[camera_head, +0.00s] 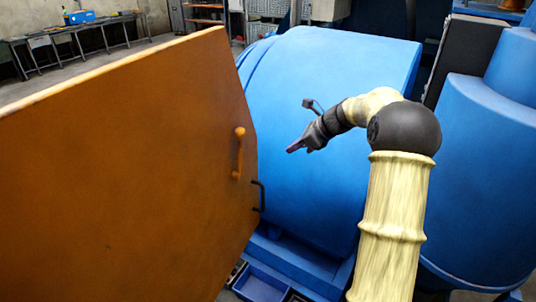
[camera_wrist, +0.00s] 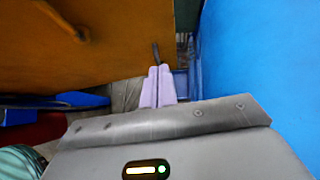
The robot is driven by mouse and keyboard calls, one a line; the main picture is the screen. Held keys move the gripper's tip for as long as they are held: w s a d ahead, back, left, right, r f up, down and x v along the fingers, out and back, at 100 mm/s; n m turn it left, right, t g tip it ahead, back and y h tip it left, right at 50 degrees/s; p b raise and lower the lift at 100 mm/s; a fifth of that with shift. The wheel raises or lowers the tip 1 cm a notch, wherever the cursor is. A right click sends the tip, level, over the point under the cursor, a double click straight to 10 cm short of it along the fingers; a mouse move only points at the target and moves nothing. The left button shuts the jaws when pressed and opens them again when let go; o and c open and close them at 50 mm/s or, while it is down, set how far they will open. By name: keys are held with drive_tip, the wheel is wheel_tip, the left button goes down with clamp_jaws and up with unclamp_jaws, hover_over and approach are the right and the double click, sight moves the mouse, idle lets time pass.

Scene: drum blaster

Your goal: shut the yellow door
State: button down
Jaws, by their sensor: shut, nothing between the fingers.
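The yellow door (camera_head: 130,170), an orange-yellow panel, stands swung open across the left half of the head view. It has an orange handle (camera_head: 238,153) and a smaller black handle (camera_head: 260,196) near its right edge. In the wrist view the door (camera_wrist: 110,35) fills the upper left, and a dark handle (camera_wrist: 156,52) shows just beyond the fingertips. My gripper (camera_head: 291,150) is shut and empty, right of the door's edge and in front of the blue drum housing. Its two pale fingers (camera_wrist: 159,72) lie together in the wrist view. I cannot tell whether they touch the door.
The blue drum housing (camera_head: 325,110) stands behind my arm, and a blue cylinder (camera_head: 490,170) is at the right. A blue tray (camera_head: 262,284) is low at the bottom centre. A workbench (camera_head: 75,35) stands far at the upper left, with open floor before it.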

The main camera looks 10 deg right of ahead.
drive_tip(key=p, duration=0.3)
approach(254, 161)
wheel_tip(254, 161, down, 4)
drive_tip(key=a, duration=0.1)
drive_tip(key=w+a+p, duration=0.1)
drive_tip(key=w+a, duration=0.1)
drive_tip(key=shift+a+r, duration=0.15)
drive_tip(key=shift+a, duration=0.15)
drive_tip(key=shift+w, duration=0.1)
